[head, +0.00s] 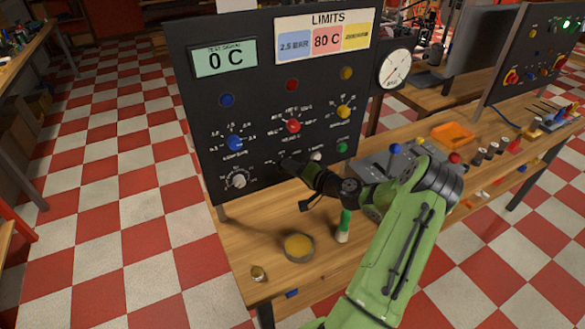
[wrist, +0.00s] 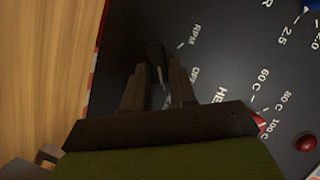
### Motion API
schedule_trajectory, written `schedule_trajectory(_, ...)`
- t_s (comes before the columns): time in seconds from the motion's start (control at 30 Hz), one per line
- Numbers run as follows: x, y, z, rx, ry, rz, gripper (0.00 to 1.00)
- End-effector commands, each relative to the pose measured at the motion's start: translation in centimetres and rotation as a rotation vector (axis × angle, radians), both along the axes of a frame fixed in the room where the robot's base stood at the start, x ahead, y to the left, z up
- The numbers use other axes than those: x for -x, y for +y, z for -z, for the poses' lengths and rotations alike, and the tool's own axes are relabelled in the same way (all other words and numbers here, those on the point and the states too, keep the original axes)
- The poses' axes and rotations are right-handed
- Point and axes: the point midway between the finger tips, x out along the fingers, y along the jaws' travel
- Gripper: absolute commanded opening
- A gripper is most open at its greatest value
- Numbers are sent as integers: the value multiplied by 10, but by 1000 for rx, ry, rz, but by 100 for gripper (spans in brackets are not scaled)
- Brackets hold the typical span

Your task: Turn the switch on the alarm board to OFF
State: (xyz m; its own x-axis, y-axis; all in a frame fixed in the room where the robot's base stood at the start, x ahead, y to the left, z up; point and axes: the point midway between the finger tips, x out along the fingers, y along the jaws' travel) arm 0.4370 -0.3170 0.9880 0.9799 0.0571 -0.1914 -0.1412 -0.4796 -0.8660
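The board (head: 262,122) is a black upright panel on the wooden bench. It has a display reading 0 C, a LIMITS sign and several coloured knobs. My gripper (head: 284,163) is at its lower middle, and my wrist hides part of the lower labels. In the wrist view my gripper (wrist: 158,70) has its two dark fingers a little apart. A small black switch handle (wrist: 155,52) shows at and between the fingertips, beside the printed words RPM and OFF. I cannot tell whether the fingers press on it.
A red knob (head: 292,126), blue knob (head: 234,142) and yellow knob (head: 343,112) are above my gripper. A white knob (head: 238,181) is to its left. A round yellow-filled dish (head: 299,246) and a green-handled tool (head: 344,226) stand on the bench below.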

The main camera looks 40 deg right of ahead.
Motion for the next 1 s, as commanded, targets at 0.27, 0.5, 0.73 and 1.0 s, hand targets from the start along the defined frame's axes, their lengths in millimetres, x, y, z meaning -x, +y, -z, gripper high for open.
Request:
schedule_trajectory(0.27,0,0,0,0,0,0,0)
schedule_trajectory(0.5,0,1,0,35,11,-1,0)
schedule_trajectory(0.73,-1,3,0,159,46,-3,0)
schedule_trajectory(1.0,-1,5,-1,396,114,-2,0)
